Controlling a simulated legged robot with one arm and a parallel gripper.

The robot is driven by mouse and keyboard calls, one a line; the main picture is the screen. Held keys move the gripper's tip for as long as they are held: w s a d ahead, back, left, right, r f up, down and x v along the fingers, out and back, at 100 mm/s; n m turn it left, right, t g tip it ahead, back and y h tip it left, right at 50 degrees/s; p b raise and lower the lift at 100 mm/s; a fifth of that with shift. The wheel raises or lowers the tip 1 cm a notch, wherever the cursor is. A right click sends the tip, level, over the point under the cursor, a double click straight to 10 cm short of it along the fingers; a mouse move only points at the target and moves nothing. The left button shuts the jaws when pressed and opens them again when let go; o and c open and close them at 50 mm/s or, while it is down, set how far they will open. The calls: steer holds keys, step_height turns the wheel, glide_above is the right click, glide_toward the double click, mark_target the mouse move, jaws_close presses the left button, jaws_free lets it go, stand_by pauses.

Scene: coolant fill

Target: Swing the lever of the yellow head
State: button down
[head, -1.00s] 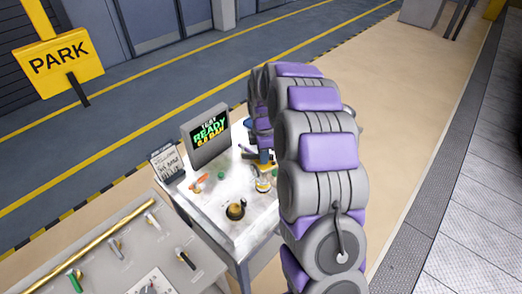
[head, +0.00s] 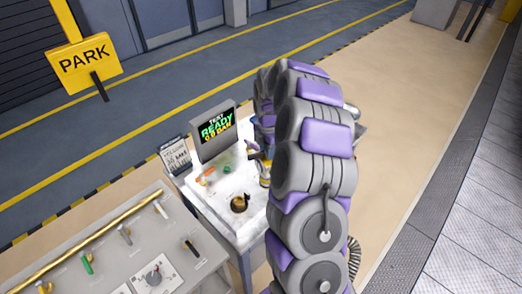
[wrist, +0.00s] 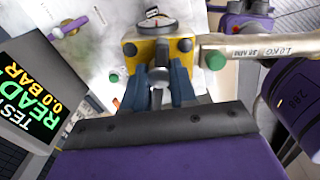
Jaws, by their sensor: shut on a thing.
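I cannot tell whether that part is the lever. A pale bar (wrist: 262,44), marked "1.0 KG", reaches right from beside the head. In the head view my arm hides the gripper and most of the head.
A test screen (head: 216,127) reading READY stands at the back left of the white table (head: 222,207). A brass fitting (head: 239,204) and small coloured parts lie there. A grey panel (head: 110,262) with levers and a brass pipe is at front left.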

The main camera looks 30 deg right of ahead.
steer(key=shift+w+d+r, duration=0.1)
steer(key=shift+d, duration=0.05)
steer(key=c, duration=1.3)
jaws_free()
steer(key=o, duration=0.4)
steer(key=shift+d, duration=0.25)
steer(key=shift+a, duration=0.1)
steer(key=shift+a+r, duration=0.15)
steer(key=shift+r, duration=0.3)
step_height(320, 180, up, 16)
steer(key=shift+d+r+p, duration=0.15)
steer(key=shift+d+p, duration=0.15)
steer(key=shift+p, duration=0.1)
